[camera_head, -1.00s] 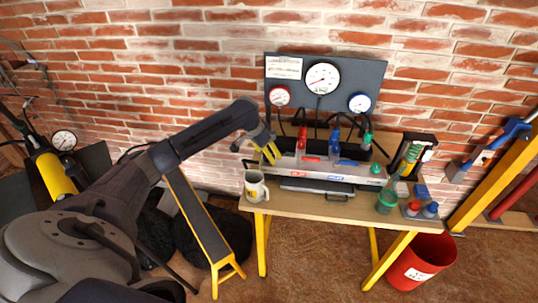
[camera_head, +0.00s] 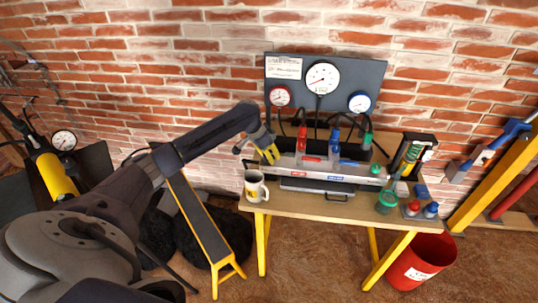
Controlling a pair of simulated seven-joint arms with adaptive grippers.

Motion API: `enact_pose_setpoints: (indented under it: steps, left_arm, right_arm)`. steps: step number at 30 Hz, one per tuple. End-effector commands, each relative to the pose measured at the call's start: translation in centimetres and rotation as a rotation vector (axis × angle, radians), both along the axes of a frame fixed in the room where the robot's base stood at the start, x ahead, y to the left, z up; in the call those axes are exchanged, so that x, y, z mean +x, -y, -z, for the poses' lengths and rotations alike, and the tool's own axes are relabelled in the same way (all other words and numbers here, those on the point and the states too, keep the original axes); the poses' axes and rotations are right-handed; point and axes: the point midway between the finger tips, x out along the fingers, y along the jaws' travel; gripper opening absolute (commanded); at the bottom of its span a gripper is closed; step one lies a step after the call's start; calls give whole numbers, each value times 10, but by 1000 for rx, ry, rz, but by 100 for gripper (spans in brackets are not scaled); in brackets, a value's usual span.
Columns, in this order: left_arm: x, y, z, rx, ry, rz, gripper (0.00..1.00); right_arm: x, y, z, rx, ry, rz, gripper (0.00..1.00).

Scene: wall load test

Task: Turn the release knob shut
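A long grey manifold (camera_head: 345,173) with red and blue labels lies on the wooden table, with red, blue and green handles standing behind it. A small green knob (camera_head: 376,169) sits at its right end; I cannot tell whether this is the release knob or how far it is turned. My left gripper (camera_head: 271,157), with yellow fingers, points down at the manifold's left end, well apart from the green knob. Its fingers are too small to tell open from shut, and anything between them is hidden. My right gripper is not in view.
A gauge panel (camera_head: 352,75) with a white, a red and a blue gauge stands behind. A mug (camera_head: 253,186) is at the table's left edge, close below my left gripper. A green jar (camera_head: 386,203) and small bottles stand right. A red bucket (camera_head: 418,262) is on the floor.

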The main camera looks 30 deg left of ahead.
Motion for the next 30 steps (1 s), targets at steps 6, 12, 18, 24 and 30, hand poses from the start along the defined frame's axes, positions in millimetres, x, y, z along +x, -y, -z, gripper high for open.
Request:
enact_pose_setpoints:
  steps: [6,12,18,24,30]
  left_arm:
    - [0,0,0,0,0,3,5]
    - [0,0,0,-1,0,52,5]
    - [0,-1,0,0,0,184,5]
    - [1,-1,0,-1,0,368,5]
    - [1,0,0,-1,-1,559,5]
  right_arm:
    - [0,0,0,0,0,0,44]
    - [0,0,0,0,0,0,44]
    - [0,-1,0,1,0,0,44]
    - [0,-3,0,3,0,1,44]
    - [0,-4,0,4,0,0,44]
